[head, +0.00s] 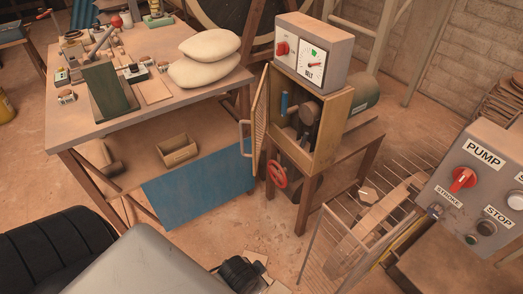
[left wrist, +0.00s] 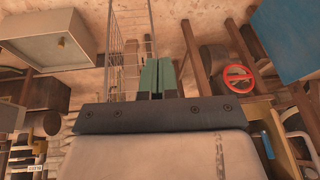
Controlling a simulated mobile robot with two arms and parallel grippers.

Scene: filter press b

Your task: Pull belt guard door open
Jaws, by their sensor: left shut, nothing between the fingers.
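The fingers are apart from the door. I cannot make out the fingertips in the head view. My right gripper is not in view.
A red handwheel (head: 277,174) sits below the cabinet and also shows in the left wrist view (left wrist: 237,78). A workbench (head: 92,127) with sacks stands at the left, a blue sheet (head: 200,186) hanging below. A pump control box (head: 481,185) and wire mesh guard (head: 318,246) are at the right.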

